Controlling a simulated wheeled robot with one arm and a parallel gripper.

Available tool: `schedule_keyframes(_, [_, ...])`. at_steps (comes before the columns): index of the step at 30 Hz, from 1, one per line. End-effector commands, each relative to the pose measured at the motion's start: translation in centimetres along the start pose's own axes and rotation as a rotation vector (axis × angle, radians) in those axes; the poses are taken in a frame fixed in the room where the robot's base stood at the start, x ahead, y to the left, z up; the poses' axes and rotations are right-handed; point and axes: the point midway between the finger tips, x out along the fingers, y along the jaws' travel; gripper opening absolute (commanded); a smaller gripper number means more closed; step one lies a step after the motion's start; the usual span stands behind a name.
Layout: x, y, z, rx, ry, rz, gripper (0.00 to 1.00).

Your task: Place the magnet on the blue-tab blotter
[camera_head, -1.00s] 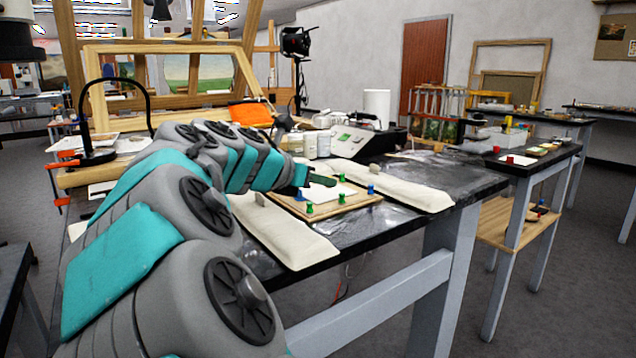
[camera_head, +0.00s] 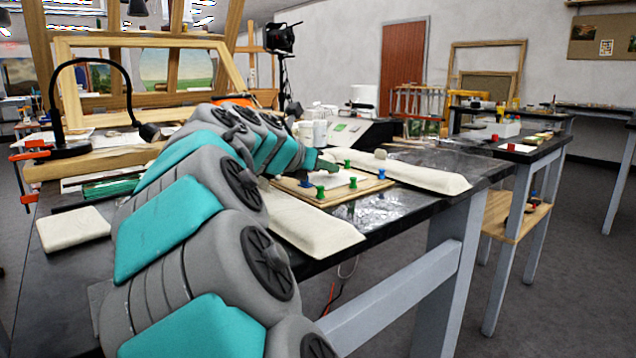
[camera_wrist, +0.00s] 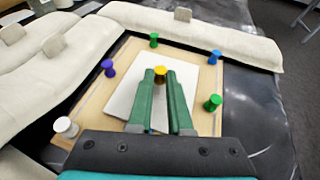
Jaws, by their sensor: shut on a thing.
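My gripper (camera_wrist: 161,92) has two green fingers, shut on a small yellow piece with a rounded top (camera_wrist: 160,72), which looks like the magnet. It is over the white sheet on a wooden board (camera_wrist: 90,100); I cannot tell whether the piece touches the sheet. In the head view my gripper (camera_head: 325,166) is at the far left part of the board (camera_head: 350,197), and the yellow piece is hidden. I cannot make out a blotter with a blue tab for certain.
Around the sheet stand green pegs (camera_wrist: 213,102), a blue peg (camera_wrist: 215,57), a purple peg (camera_wrist: 108,68) and a white peg (camera_wrist: 66,127). Pale padded cushions (camera_head: 310,222) flank the board. A side table (camera_head: 500,158) at the right carries small items, including a red one.

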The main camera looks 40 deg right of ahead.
Motion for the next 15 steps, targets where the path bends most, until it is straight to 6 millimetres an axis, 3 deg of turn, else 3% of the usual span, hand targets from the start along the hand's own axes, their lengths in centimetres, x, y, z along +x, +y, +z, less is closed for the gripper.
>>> schedule_keyframes(13, [0.49,-0.28,-0.51,-0.002,0.0,0.0,0.0])
schedule_keyframes(14, [0.53,-0.28,-0.57,-0.002,0.0,0.0,0.2])
schedule_keyframes(15, [0.53,-0.26,-0.57,-0.001,0.0,0.0,0.24])
